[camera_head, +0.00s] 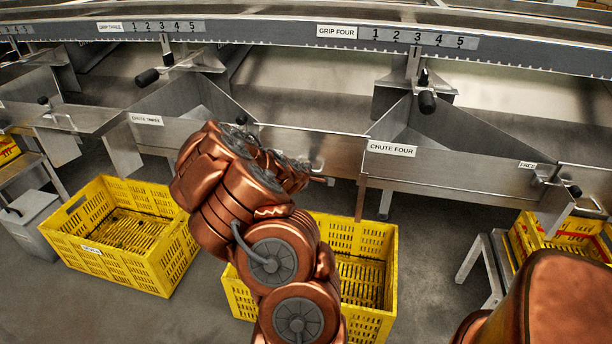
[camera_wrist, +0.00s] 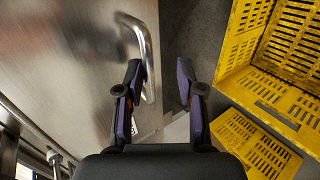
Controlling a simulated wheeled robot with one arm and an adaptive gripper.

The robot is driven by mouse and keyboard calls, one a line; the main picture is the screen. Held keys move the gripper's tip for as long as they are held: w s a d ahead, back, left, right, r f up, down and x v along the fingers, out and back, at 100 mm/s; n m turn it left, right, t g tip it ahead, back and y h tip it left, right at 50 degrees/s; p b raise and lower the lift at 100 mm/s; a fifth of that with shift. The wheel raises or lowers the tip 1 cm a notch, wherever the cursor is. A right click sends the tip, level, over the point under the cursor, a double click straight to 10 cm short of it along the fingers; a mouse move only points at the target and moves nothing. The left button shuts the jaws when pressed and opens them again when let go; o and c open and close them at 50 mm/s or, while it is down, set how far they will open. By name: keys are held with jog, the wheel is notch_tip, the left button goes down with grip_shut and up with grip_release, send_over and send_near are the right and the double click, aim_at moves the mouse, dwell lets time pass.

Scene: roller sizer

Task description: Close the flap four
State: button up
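My gripper (camera_wrist: 160,72) is open, its two dark fingers spread apart with nothing held between them. A curved metal handle (camera_wrist: 146,50) on a flat steel panel (camera_wrist: 75,65) is beside and partly behind the left finger in the wrist view; I cannot tell if they touch. In the head view my gripper (camera_head: 326,181) is just below a small handle (camera_head: 317,163) on the steel panel (camera_head: 335,143) left of chute four (camera_head: 430,168), partly hidden by my arm. No label naming flap four is readable, so I cannot tell whether this panel is it.
A yellow crate (camera_head: 375,318) stands below the panel, partly behind my arm; another yellow crate (camera_head: 75,250) stands to the left. Chute three (camera_head: 165,130) is at left. The grip four rail (camera_head: 520,53) runs above. A metal stand (camera_head: 487,262) is at right.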

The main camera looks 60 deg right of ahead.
jog(key=shift+r, duration=0.2)
jog(key=v, duration=1.1)
jog(key=shift+a, duration=0.4)
jog(key=shift+r, duration=0.15)
jog(key=shift+r, duration=0.1)
